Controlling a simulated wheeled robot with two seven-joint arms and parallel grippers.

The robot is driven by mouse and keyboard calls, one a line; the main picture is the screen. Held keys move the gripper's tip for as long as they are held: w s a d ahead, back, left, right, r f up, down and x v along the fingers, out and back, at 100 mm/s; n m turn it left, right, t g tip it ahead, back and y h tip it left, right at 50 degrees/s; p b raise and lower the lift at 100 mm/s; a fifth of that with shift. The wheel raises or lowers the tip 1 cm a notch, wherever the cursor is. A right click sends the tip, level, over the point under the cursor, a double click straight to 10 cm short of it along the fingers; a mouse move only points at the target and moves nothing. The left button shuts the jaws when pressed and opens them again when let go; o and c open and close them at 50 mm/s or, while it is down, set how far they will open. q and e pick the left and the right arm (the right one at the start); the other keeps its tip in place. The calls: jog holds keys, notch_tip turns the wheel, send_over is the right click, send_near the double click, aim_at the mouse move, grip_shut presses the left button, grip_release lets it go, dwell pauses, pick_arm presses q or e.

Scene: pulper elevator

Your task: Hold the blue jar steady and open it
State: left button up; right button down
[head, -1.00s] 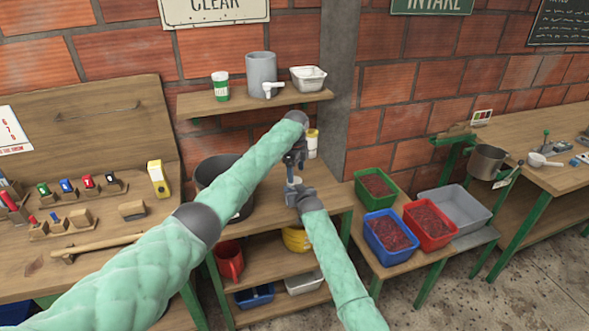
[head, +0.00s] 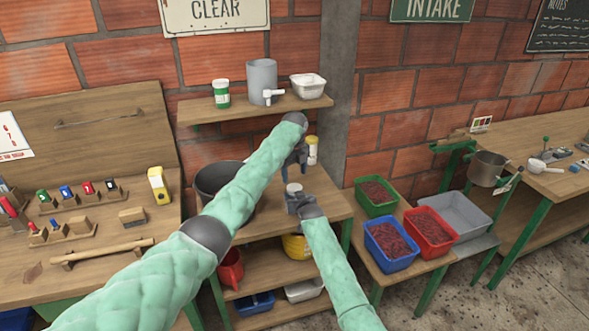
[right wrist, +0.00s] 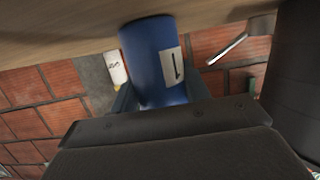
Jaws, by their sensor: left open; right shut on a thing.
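The blue jar (right wrist: 152,55) is in the right wrist view with a white label marked with a dark stroke. My right gripper (right wrist: 160,98) is shut around its sides, and the jar's end reaches the wooden surface at the top of that view. In the head view my right gripper (head: 297,202) is at the bench's front part, and a pale round top (head: 293,187) shows between its jaws; the blue body is mostly hidden. I cannot tell whether this top is a lid. My left gripper (head: 298,160) is open just above it, apart from it.
A white jar with a yellow top (head: 312,148) stands behind my left gripper. A dark pot (head: 212,178) stands left on the same bench (head: 330,195). A shelf (head: 235,112) overhead holds a green-and-white cup (head: 221,93), a grey tapped vessel (head: 262,78) and a white tub (head: 308,86).

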aim_at(294, 187)
pick_arm(q)
jog(key=shift+f, duration=3.1)
jog(key=c, duration=1)
jog(key=shift+n, duration=1.8)
jog(key=o, duration=1.1)
jog(key=shift+c, duration=0.2)
jog(key=shift+r, duration=0.15)
